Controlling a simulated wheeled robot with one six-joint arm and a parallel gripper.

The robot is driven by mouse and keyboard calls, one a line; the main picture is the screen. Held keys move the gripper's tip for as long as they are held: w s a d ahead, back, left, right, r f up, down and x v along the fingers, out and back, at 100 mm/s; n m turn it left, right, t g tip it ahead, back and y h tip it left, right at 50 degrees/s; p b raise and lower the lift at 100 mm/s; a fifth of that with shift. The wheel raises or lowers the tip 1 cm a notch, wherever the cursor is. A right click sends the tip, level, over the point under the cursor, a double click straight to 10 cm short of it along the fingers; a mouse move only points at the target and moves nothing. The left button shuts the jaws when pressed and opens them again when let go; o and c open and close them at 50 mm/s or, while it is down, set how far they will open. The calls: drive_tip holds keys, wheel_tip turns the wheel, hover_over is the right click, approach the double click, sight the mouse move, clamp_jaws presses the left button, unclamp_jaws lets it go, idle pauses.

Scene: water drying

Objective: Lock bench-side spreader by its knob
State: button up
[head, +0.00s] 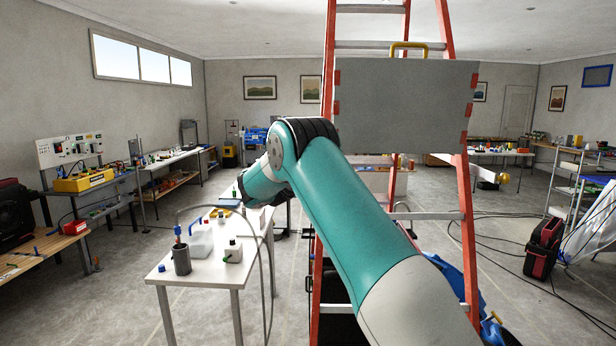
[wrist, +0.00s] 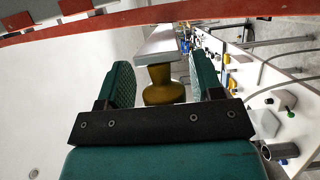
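In the wrist view, a dark yellow knob (wrist: 163,92) sits between the two teal finger pads of my gripper (wrist: 163,72). The gripper is open, with a narrow gap visible on each side of the knob. A pale grey bar (wrist: 158,44), which looks like the bench-side spreader, runs away behind the knob. In the head view, my arm hides this knob and spreader, and my fingers cannot be made out. The red stepladder (head: 467,230) stands open ahead. Another bar with a yellow knob (head: 503,178) shows at its right side.
A grey panel (head: 405,105) hangs on the ladder. Cables lie on the floor at right.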

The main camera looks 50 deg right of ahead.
drive_tip(key=shift+f, duration=0.1)
drive_tip(key=shift+s+a+b, duration=0.1)
drive_tip(key=shift+a+b, duration=0.2)
drive_tip(key=shift+a, duration=0.05)
drive_tip(key=b+v, duration=0.7)
drive_tip(key=v, duration=0.9)
drive_tip(key=shift+a, duration=0.35)
drive_tip(key=shift+s, duration=0.1)
